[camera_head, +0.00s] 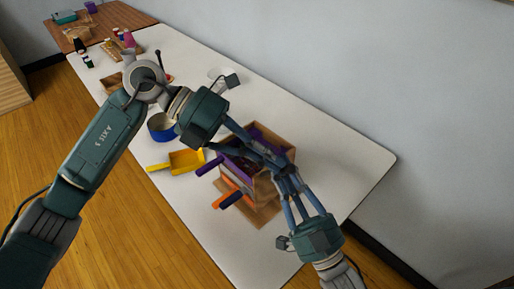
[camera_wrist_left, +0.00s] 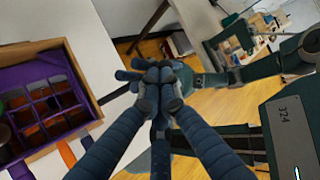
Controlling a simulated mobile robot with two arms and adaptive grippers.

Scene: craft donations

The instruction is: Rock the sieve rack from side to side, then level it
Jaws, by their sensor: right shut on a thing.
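The sieve rack (camera_head: 284,141) is a wooden frame with a purple divided tray inside, on the white table. It also shows at the left of the left wrist view (camera_wrist_left: 72,60), where dark reddish and green contents show through the purple grid. A purple handle (camera_head: 208,166) and an orange handle (camera_head: 222,198) stick out on its left side. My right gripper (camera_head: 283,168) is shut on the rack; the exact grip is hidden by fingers. I cannot tell whether the rack is level.
The table's right side is clear up to the wall.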

